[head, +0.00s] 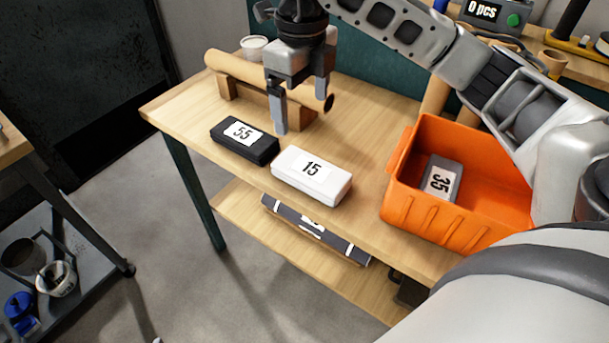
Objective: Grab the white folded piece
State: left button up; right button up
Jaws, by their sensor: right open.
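The white piece (311,176) is a box-like block with a label reading 15. It lies flat on the wooden table (363,131) near its front edge. My right gripper (301,108) is open and empty, pointing down above the table, just behind the white piece and apart from it. One finger hangs close to the gap between the white piece and the black block. My left gripper is not in view.
A black block (244,141) labelled 55 lies left of the white piece. An orange bin (410,206) on the right holds a grey block (441,178) labelled 35. A brown roll (237,70) rests on wooden supports behind the gripper. A white cup (254,46) stands at the back.

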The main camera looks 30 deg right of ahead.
send_over(306, 166)
jog(key=f, duration=0.9)
jog(key=shift+a+f, duration=0.25)
jog(key=shift+f, duration=0.1)
jog(key=shift+d+f, duration=0.15)
jog(key=shift+f, duration=1.2)
jog(key=shift+d+f, duration=0.1)
jog(key=shift+f, duration=1.25)
jog(key=c, duration=1.1)
